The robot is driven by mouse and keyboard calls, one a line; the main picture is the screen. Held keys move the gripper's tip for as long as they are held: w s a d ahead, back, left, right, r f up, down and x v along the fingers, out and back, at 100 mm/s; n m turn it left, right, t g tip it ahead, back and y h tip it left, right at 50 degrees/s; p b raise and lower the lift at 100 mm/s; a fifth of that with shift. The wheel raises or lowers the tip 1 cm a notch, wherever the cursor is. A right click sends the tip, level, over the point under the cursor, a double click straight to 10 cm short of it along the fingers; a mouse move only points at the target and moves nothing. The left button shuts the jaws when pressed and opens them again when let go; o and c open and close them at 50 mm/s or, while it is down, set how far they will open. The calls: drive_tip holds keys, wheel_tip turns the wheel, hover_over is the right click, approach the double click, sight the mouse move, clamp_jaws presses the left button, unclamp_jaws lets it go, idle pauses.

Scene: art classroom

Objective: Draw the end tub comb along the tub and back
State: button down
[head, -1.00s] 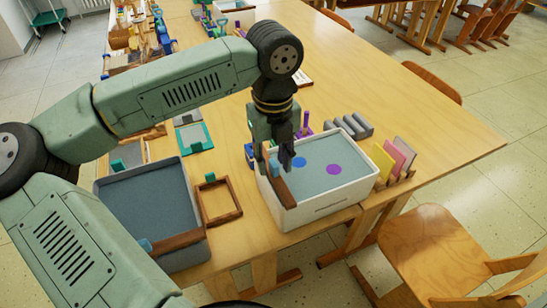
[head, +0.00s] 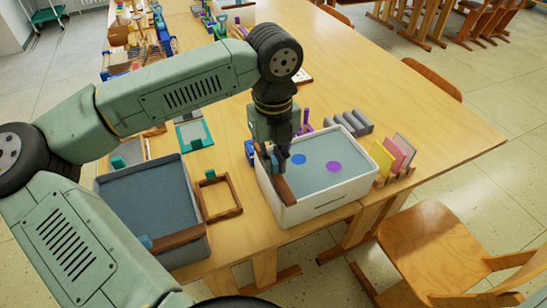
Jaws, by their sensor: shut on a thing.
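The white tub (head: 318,209) stands near the table's front edge, filled with grey-blue liquid that carries a blue spot (head: 298,159) and a purple spot (head: 333,166). The comb (head: 284,190), a brown wooden bar, lies along the tub's left end. My gripper (head: 275,162) points down at that left end and is shut on the comb near its far part. The fingers and arm hide the grip and the comb's far end. The comb's teeth cannot be seen.
A grey tub (head: 205,246) with another wooden bar (head: 178,239) stands left, with a wooden frame (head: 218,197) between. Coloured cards in a rack (head: 394,155) stand close to the right. Grey blocks (head: 353,122) lie behind. The table's right part is clear.

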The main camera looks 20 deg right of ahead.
drive_tip(key=shift+d, duration=0.1)
idle(0.5)
drive_tip(key=d+b, duration=0.5)
drive_tip(key=d, duration=1.6)
drive_tip(key=shift+w+d, duration=0.3)
drive_tip(key=shift+w, duration=0.05)
drive_tip(key=shift+r, duration=0.1)
drive_tip(key=c, duration=1.7)
unclamp_jaws()
drive_tip(key=shift+d, duration=0.15)
drive_tip(key=shift+o, duration=0.3)
wheel_tip(320, 180, up, 12)
